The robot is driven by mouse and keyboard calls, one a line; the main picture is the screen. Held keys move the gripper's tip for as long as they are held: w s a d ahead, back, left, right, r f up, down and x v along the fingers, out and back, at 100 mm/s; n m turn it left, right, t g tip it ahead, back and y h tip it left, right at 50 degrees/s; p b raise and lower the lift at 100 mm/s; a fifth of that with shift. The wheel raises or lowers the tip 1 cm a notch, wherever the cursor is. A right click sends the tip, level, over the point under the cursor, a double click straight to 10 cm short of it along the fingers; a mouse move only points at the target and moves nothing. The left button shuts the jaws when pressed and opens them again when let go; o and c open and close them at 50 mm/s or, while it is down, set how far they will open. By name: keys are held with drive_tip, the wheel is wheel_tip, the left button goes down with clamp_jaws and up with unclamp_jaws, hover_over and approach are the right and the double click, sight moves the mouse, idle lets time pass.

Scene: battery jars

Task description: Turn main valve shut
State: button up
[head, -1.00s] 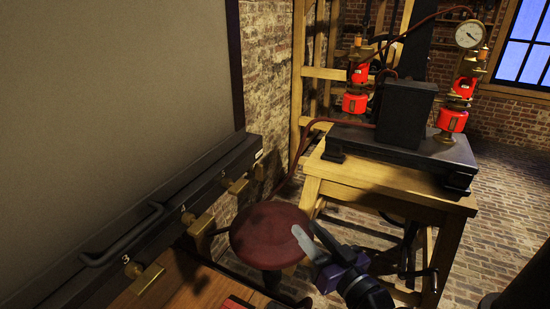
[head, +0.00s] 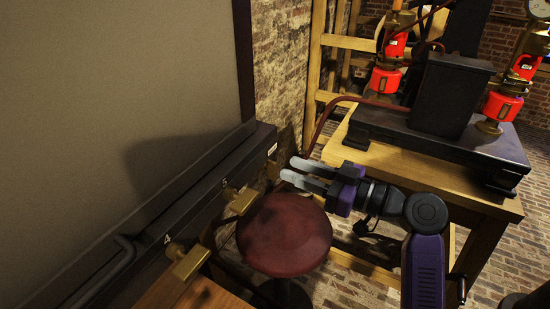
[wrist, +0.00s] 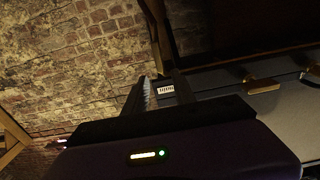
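I cannot tell which fitting is the main valve. Brass pieces (head: 189,262) and (head: 240,200) stick out from a black rail (head: 205,210) with numbers on it, along the grey panel. Brass pieces also show in the wrist view (wrist: 262,86). Red fittings on brass stems stand on the black base, one at the left (head: 386,80) and one at the right (head: 503,105). My gripper (head: 288,168) is open and empty. In the head view its fingers point left, near the far end of the rail; the wrist view shows a white label (wrist: 165,90) between the fingers.
A round dark red stool (head: 284,236) stands below my gripper. A wooden table (head: 400,168) carries the black base (head: 470,145) and a black box (head: 452,95). A red hose (head: 325,118) runs near the brick wall (head: 277,70). A pressure gauge (head: 540,8) is cut off at top right.

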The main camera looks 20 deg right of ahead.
sight(277, 164)
drive_tip(key=shift+p+x, duration=0.5)
drive_tip(key=shift+x, duration=2.6)
drive_tip(key=shift+a, duration=0.1)
clamp_jaws()
